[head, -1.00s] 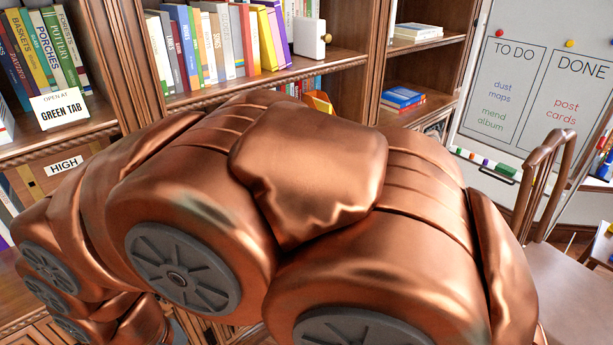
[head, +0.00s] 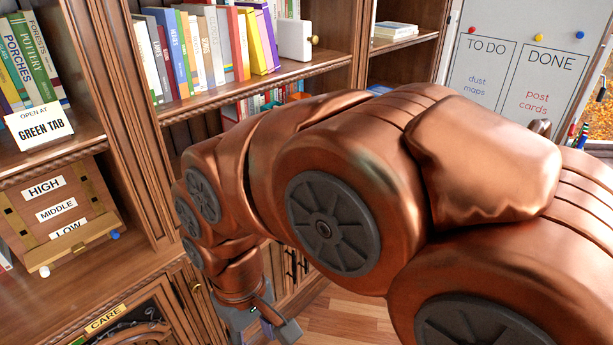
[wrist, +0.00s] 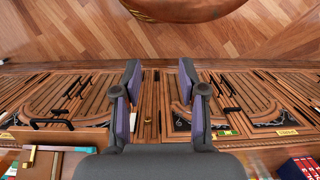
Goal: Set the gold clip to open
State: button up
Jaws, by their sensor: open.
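I cannot pick out a gold clip with certainty in either view. A small brass-coloured piece (wrist: 28,157) beside a teal part shows at the lower left of the wrist view, but I cannot tell what it is. My gripper (wrist: 157,88) is open and empty in the wrist view, its two purple-lined fingers apart above the carved cabinet fronts. In the head view my gripper (head: 266,326) hangs low at the bottom centre, in front of the cabinets, partly cut off by the frame edge. My copper arm covers much of the middle and right.
A sign reading "OPEN AT GREEN TAB" (head: 38,128) stands on the left shelf. Below is a wooden HIGH/MIDDLE/LOW board (head: 82,218). A white box (head: 294,40) with a brass knob stands beside the upper books. A whiteboard (head: 515,60) is at right. Wooden floor (head: 345,318) shows clear.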

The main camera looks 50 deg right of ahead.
jog(key=w+d+r+t+y+p, duration=0.1)
jog(key=w+d+r+t, duration=0.1)
jog(key=w+d, duration=0.55)
jog(key=w+d+r+t, duration=0.15)
jog(key=w+d, duration=0.25)
jog(key=w, duration=0.7)
jog(key=w+d+t+h+p, duration=0.1)
jog(key=w+d, duration=0.2)
jog(key=d, duration=1)
jog(key=w+d+t+p, duration=0.1)
jog(key=w+d+t, duration=0.15)
jog(key=d, duration=1.05)
jog(key=shift+g, duration=0.4)
jog(key=shift+w+p+x, duration=0.2)
jog(key=shift+p+x, duration=0.4)
jog(key=shift+x, duration=1.3)
jog(key=shift+w+p+x, duration=0.2)
jog(key=shift+p+x, duration=0.35)
jog(key=shift+x, duration=1.35)
jog(key=shift+a+r, duration=0.1)
jog(key=shift+r, duration=0.1)
grip_shut()
